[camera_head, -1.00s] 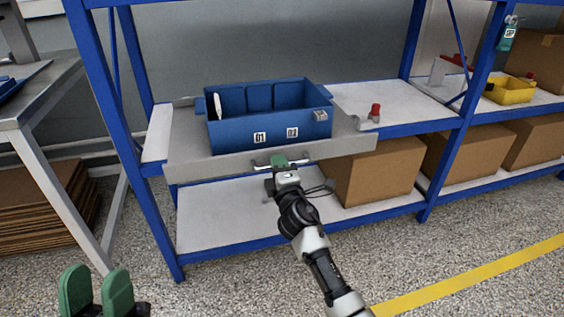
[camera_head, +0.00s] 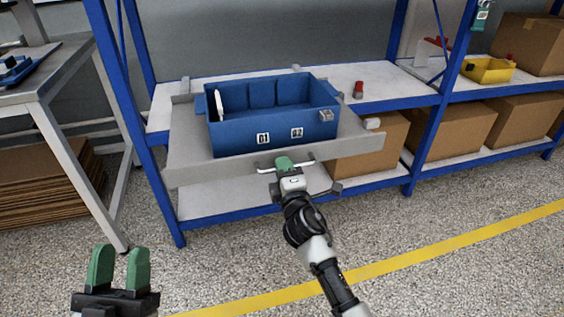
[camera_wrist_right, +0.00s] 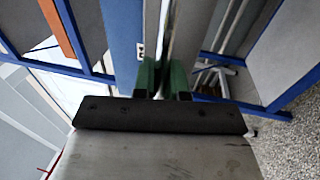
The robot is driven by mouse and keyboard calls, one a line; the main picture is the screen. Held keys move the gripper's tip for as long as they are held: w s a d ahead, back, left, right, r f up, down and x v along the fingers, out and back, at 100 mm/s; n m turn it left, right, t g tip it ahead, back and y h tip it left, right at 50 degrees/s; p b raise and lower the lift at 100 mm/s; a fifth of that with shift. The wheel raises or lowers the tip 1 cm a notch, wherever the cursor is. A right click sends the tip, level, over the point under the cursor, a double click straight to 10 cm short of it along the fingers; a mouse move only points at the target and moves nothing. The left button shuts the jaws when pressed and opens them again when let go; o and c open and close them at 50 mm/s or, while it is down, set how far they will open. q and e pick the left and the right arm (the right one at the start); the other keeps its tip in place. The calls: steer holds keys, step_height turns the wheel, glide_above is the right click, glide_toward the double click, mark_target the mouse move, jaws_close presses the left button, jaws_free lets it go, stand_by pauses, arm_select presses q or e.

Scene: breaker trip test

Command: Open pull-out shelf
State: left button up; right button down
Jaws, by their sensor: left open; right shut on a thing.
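The pull-out shelf (camera_head: 192,168) is a grey tray on the blue rack, standing out past the rack's front edge. A blue bin (camera_head: 275,118) labelled 01 and 02 sits on it. A light bar handle (camera_head: 303,163) runs along the shelf's front. My right gripper (camera_head: 285,165) is shut on the handle; its green fingers also show in the right wrist view (camera_wrist_right: 163,80), where the grip itself is partly hidden. My left gripper (camera_head: 119,268) is open and empty at the lower left, away from the shelf, above the floor.
A grey workbench (camera_head: 60,80) stands at the left, with stacked cardboard (camera_head: 45,200) below. Cardboard boxes (camera_head: 368,145) sit on the rack's lower level. The floor in front is clear.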

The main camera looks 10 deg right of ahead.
arm_select(q)
steer(key=shift+s+f+g, duration=0.1)
steer(key=shift+f+g, duration=0.15)
steer(key=shift+g, duration=0.05)
arm_select(e)
steer(key=shift+s, duration=0.5)
steer(key=c, duration=1.2)
jaws_free()
steer(key=shift+s, duration=0.1)
arm_select(q)
steer(key=shift+w+f+g, duration=0.35)
steer(key=shift+f+g, duration=0.1)
steer(key=shift+g, duration=0.05)
arm_select(e)
steer(key=s, duration=0.3)
steer(key=s+f, duration=0.1)
steer(key=s, duration=0.3)
steer(key=s+f, duration=0.1)
steer(key=s, duration=0.2)
steer(key=shift+s+d, duration=0.15)
steer(key=shift+s, duration=0.05)
